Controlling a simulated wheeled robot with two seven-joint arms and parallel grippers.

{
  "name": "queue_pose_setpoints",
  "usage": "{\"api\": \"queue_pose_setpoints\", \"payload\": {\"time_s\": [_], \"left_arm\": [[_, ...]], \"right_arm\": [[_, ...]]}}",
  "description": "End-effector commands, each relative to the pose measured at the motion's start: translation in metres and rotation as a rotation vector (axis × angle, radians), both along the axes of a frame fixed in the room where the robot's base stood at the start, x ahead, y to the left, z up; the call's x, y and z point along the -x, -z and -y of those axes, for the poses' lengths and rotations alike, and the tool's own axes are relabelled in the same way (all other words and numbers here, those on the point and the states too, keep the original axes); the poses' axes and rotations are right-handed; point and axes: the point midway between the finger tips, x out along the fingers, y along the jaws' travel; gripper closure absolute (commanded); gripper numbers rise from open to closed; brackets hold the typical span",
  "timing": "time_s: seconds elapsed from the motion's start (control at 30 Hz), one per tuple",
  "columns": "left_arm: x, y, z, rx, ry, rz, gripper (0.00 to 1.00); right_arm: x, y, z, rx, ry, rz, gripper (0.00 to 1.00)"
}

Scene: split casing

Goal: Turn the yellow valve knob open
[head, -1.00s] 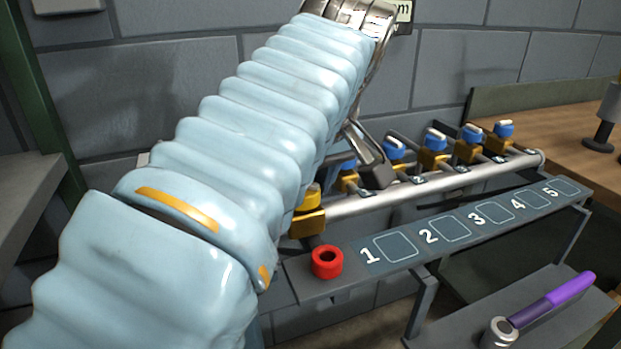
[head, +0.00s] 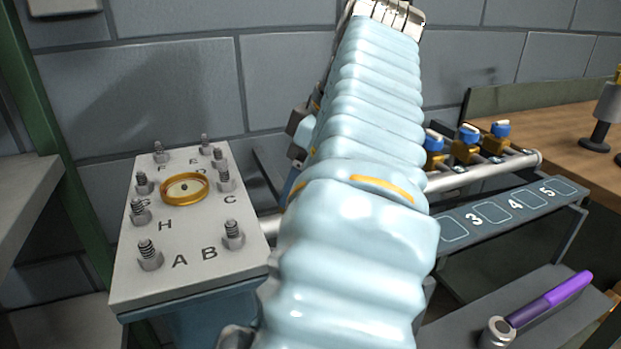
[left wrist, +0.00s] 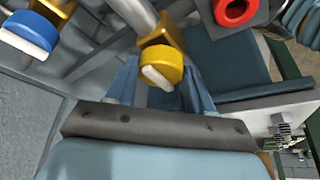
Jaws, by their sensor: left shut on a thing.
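The yellow valve knob (left wrist: 161,64), with a pale bar across its face, shows in the left wrist view on a gold valve body. My left gripper (left wrist: 160,84) has its two bluish fingers on either side of the knob and is shut on it. In the head view my pale blue ribbed left arm covers the knob and the gripper's fingertips. My right gripper is in neither view.
Several blue-knobbed valves (head: 468,133) line the pipe (head: 485,174) to the right. A numbered shelf (head: 512,213) runs below them. A bolted casing (head: 190,275) with a gold ring (head: 184,188) stands left.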

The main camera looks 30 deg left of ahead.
Motion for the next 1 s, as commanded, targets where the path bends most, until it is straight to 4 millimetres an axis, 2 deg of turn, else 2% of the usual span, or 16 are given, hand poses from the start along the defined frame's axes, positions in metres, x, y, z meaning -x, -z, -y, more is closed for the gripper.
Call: {"api": "queue_pose_setpoints", "payload": {"time_s": [0.5, 0.53, 0.67, 1.0], "left_arm": [[-0.0001, 0.0003, 0.0009, 0.002, -0.017, 0.0, 0.78], [-0.0001, 0.0003, 0.0009, 0.002, -0.017, 0.0, 0.45], [-0.0001, 0.0002, 0.0007, 0.001, -0.017, 0.0, 0.25], [0.0016, -0.002, -0.001, 0.001, -0.017, 0.001, 0.24]], "right_arm": [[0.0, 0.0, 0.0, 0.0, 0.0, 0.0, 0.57], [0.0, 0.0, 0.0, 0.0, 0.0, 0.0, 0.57], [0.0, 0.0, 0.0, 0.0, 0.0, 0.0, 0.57], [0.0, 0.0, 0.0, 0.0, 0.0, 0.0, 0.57]]}}
